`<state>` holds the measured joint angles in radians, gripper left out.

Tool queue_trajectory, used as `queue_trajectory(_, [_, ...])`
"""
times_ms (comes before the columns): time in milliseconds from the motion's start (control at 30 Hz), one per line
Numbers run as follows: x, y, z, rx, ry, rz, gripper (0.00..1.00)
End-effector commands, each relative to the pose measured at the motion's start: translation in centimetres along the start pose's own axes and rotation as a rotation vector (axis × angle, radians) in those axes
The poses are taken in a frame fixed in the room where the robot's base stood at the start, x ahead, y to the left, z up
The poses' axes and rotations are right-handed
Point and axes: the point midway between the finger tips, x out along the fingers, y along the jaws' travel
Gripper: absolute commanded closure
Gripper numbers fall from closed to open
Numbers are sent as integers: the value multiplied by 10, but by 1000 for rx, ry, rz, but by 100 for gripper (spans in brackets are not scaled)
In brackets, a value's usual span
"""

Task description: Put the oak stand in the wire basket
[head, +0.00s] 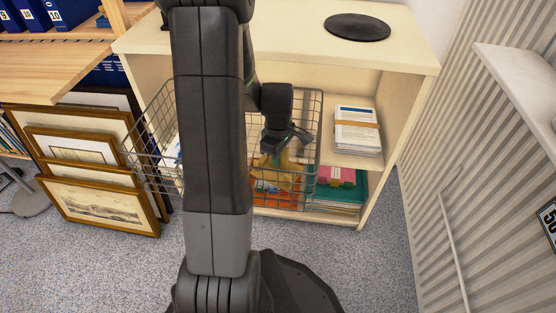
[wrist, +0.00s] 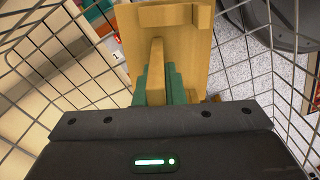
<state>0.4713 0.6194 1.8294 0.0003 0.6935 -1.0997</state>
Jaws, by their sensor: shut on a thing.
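My gripper (head: 284,142) points down within the sides of the wire basket (head: 309,130). It is shut on the oak stand (head: 281,174), a yellow-brown wooden piece below the fingers. In the wrist view, the green fingers (wrist: 158,86) grip an upright slat of the oak stand (wrist: 180,22), with its broad panel beyond. The mesh of the wire basket (wrist: 270,28) shows on both sides of the stand. My arm hides the middle of the basket in the head view. I cannot tell whether the stand touches the basket floor.
A cream shelf unit (head: 290,45) stands behind the basket, with a black disc (head: 357,27) on top. Strapped papers (head: 357,130) and coloured folders (head: 341,188) lie on its shelves. Framed prints (head: 100,204) lean at left. A ribbed radiator (head: 470,170) stands at right. Carpet (head: 370,270) is clear in front.

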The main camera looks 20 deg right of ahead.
Motion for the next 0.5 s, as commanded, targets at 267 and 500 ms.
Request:
queue_trajectory(267, [1,0,0,0,0,1,100])
queue_trajectory(500, [2,0,0,0,0,1,69])
